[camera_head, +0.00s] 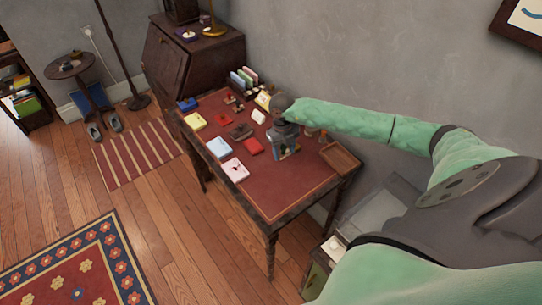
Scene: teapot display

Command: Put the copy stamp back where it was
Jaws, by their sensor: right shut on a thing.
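My right gripper (286,151) points down over the right part of the red-topped desk (275,189). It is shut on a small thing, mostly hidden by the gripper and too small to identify. I cannot tell whether that thing touches the desk top. Small dark and red stamp-like pieces (222,120) stand near the back left of the desk; I cannot read which is the copy stamp. A dark brown piece (240,131) and a flat red piece (253,147) lie left of the gripper. My left gripper is not in view.
A shallow wooden tray (341,159) sits at the desk's right end. Yellow (195,121), pale blue (219,146) and white (235,170) pads line the front edge. A white object (258,116) stands near the gripper. The front right of the desk is clear.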

